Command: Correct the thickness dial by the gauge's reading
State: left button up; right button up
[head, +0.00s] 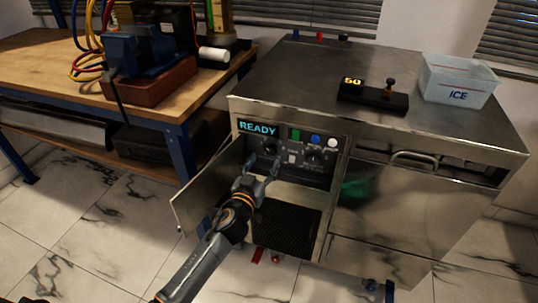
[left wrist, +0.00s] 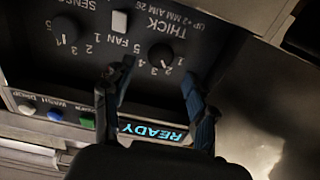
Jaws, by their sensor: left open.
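The thickness dial (head: 270,147) is a dark round knob on the control panel inside the open cabinet. In the left wrist view the THICK dial (left wrist: 160,55) appears upside down, its white mark seemingly near 2. Small print above it seems to read "UP +2 MM AIM 26". My right gripper is out of view.
A READY display (head: 258,128), a second knob (head: 312,156), and green, blue and white buttons share the panel. The open door (head: 212,183) stands left of my arm. An ICE bin (head: 458,80) sits on top; a wooden workbench (head: 45,60) stands left.

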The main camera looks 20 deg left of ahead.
aim_at(271, 151)
pick_arm(q)
jog(key=w, duration=0.5)
jog(key=shift+d+b, duration=0.1)
jog(key=shift+b, duration=0.2)
jog(key=shift+s, duration=0.1)
jog(key=c, duration=1.1)
jog(key=shift+c, duration=0.2)
jog(key=shift+m, duration=0.4)
jog(key=m, duration=0.2)
jog(key=shift+d+m, duration=0.1)
jog(key=shift+m, duration=2.3)
